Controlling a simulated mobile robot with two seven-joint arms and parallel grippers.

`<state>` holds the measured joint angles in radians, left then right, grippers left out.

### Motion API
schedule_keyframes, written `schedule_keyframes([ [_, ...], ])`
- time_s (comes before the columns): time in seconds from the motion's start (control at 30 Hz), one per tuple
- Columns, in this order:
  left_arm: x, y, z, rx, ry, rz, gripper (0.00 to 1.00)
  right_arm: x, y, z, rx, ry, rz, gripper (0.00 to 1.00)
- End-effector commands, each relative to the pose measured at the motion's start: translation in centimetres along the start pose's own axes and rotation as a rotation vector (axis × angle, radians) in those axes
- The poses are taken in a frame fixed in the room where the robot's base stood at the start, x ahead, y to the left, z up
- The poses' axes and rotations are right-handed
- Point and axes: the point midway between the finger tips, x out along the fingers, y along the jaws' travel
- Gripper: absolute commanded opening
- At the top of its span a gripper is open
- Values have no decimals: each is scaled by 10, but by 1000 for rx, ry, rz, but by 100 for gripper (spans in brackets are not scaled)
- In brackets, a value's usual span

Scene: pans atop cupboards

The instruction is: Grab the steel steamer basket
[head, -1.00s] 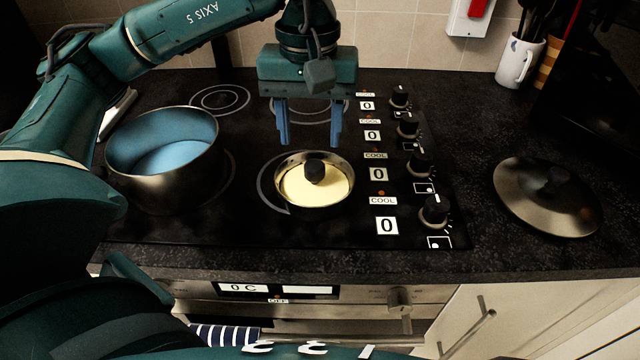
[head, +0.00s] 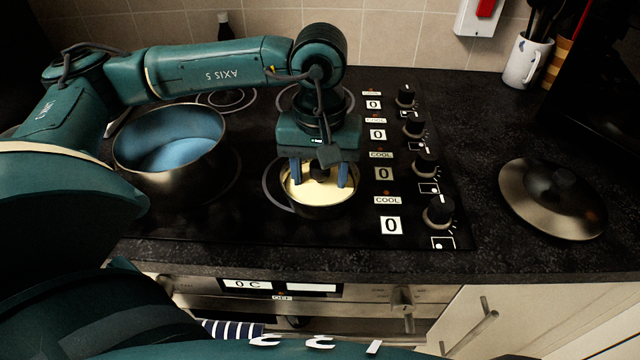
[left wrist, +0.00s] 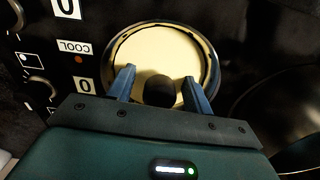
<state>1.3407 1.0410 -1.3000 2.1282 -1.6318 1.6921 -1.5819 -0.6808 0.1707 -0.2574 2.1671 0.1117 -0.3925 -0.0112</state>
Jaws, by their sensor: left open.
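The steel steamer basket (head: 326,209) is a small round pan-like dish with a pale yellow inside and a dark knob (left wrist: 159,91) at its middle. It sits on the right front part of the hob. My left gripper (head: 319,184) points down over it, open, with its blue fingers on either side of the knob. In the left wrist view the fingers flank the knob with gaps, and the basket's rim (left wrist: 213,66) shows beyond them. The fingertips' exact height above the basket is hard to tell. My right gripper is not in view.
A large steel pot (head: 170,160) stands to the left of the basket on the hob. Control knobs (head: 425,165) line the hob's right side. A steel lid (head: 552,200) lies on the counter at right. A white mug (head: 526,62) with utensils stands at the back.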

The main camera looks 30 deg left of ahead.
Motion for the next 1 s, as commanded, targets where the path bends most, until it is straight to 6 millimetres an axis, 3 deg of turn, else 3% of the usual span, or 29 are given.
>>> schedule_keyframes([
  [0.6, -1, 0, 0, 0, 0, 0, 1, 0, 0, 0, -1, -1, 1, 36],
  [0.87, -2, 0, 0, 0, 1, 1, 0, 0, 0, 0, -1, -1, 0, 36],
  [1.0, -14, 1, -1, 0, 3, 3, 0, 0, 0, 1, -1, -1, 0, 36],
])
